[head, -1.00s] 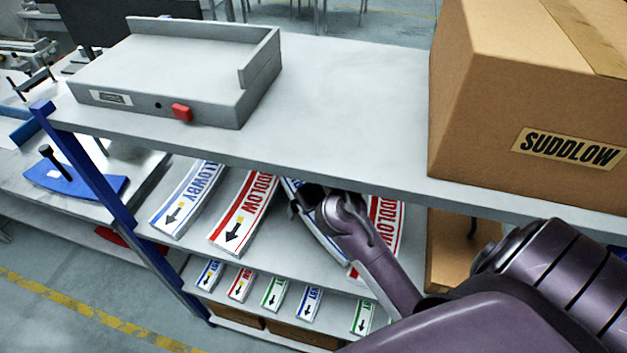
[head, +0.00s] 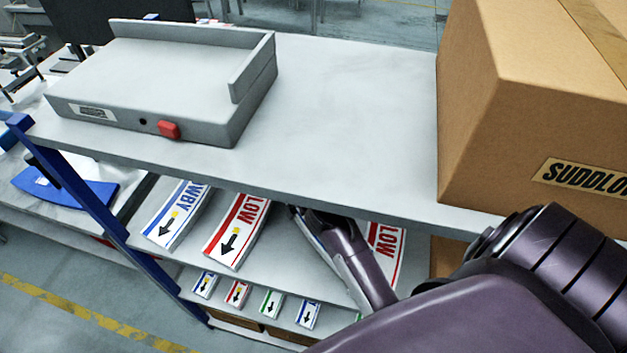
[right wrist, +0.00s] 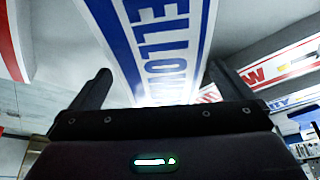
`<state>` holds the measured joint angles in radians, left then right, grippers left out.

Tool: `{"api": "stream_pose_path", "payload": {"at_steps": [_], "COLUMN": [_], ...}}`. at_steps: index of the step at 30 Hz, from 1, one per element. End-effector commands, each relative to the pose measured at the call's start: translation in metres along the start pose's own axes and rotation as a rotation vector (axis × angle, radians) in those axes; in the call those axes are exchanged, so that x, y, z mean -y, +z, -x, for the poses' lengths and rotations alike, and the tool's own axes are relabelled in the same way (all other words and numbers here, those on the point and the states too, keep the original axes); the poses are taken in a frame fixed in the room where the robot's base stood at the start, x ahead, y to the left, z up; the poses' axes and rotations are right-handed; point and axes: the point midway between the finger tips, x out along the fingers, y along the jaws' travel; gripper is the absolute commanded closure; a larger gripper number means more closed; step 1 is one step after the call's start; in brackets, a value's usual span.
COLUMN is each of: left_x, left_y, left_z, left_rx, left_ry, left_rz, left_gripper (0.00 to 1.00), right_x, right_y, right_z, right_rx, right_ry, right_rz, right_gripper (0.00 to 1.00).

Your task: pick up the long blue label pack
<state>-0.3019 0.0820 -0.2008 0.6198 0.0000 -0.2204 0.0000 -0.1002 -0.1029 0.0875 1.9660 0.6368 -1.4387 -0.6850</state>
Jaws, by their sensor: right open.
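A long white label pack with blue lettering (right wrist: 165,45) fills the upper middle of the right wrist view and runs between my right gripper's fingers. My right gripper (right wrist: 158,88) is open, with one finger on each side of the pack; I cannot tell whether they touch it. In the head view my right arm reaches under the top shelf, and it and the shelf edge hide most of this pack. Another long blue-lettered pack (head: 177,214) lies at the left end of the middle shelf. My left gripper is not in view.
Long red-lettered packs lie either side of my right arm, one left (head: 238,230) and one right (head: 385,246). Smaller packs (head: 271,303) lie on the shelf below. The top shelf (head: 350,120) overhangs, bearing a grey tray (head: 185,75) and a cardboard box (head: 510,110).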

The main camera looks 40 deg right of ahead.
Motion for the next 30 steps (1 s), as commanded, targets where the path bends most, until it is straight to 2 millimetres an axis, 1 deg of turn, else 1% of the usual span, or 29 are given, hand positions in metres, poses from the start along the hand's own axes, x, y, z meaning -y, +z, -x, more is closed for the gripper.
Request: {"api": "stream_pose_path", "payload": {"at_steps": [1,4,12,24,25,26,30], "left_x": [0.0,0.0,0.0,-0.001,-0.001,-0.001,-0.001], "left_y": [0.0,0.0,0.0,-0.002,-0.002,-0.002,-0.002], "left_z": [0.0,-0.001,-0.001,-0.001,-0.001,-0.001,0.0], "left_rx": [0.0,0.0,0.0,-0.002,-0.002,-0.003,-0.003], "left_ry": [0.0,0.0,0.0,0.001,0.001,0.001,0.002], "left_rz": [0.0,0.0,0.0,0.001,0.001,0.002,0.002], "left_gripper": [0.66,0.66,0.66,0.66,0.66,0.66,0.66], "right_x": [0.001,0.001,0.0,0.0,0.0,0.0,0.0], "right_y": [-0.001,-0.001,-0.001,-0.001,-0.002,-0.002,-0.002], "right_z": [-0.008,-0.017,-0.02,-0.02,-0.019,-0.019,-0.019], "right_rx": [0.0,0.0,-0.002,-0.002,-0.005,-0.005,-0.005], "right_ry": [-0.003,-0.002,0.0,0.0,0.0,0.0,0.0], "right_rz": [-0.003,-0.002,0.001,0.001,0.001,0.001,0.001], "right_gripper": [0.0,0.0,0.0,0.52,0.55,0.6,0.61]}}
